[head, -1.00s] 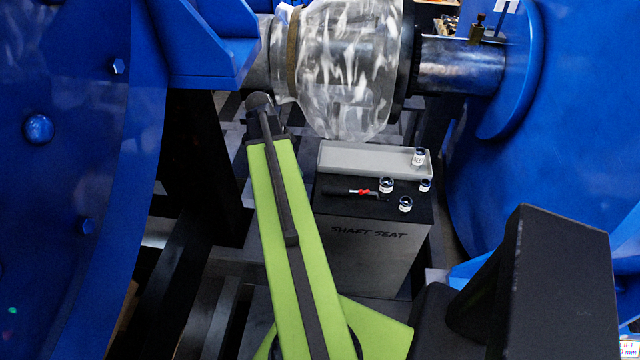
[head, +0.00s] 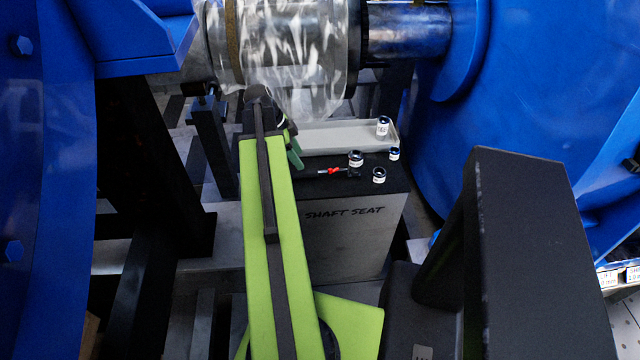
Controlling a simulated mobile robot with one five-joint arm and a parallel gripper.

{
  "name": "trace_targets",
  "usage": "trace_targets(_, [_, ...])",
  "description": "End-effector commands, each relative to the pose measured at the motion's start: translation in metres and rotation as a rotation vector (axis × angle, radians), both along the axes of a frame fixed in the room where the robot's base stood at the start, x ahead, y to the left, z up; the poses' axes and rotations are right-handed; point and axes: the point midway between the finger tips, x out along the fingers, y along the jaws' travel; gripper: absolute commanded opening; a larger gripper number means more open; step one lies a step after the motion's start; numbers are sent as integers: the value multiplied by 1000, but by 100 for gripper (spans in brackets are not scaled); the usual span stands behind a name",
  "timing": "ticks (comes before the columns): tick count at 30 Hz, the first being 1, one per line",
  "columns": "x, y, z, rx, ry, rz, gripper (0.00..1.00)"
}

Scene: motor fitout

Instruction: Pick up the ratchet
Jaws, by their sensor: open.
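The ratchet (head: 334,171), with a red grip section and a metal shaft, lies on the dark top of the box marked SHAFT SEAT (head: 345,240). Its right end is close to a socket. My green arm reaches up the middle of the view. My gripper (head: 294,153) shows only in part, as a small teal piece beside the arm's far end. It is left of the ratchet and apart from it, and the arm hides most of it. It holds nothing that I can see.
Several labelled sockets stand around the ratchet, including one (head: 356,158) close to it and one (head: 379,175) nearer the front. Another (head: 383,125) is in the grey tray (head: 330,132) behind. Large blue housings flank the box, and a shaft (head: 410,32) runs above.

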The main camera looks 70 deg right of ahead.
Motion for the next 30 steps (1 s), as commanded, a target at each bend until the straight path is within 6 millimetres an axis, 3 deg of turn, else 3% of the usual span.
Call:
trace_targets(1, [-4,-2,-21,-1,0,-2,53])
trace_targets(2, [-6,-2,-25,-1,0,-2,53])
trace_targets(11, [-11,-5,-32,-1,0,1,53])
trace_targets(19, [-25,-9,-75,-1,0,0,53])
trace_targets(27, [-27,-10,-75,0,0,2,53])
trace_targets(30, [-27,-10,-75,0,0,2,42])
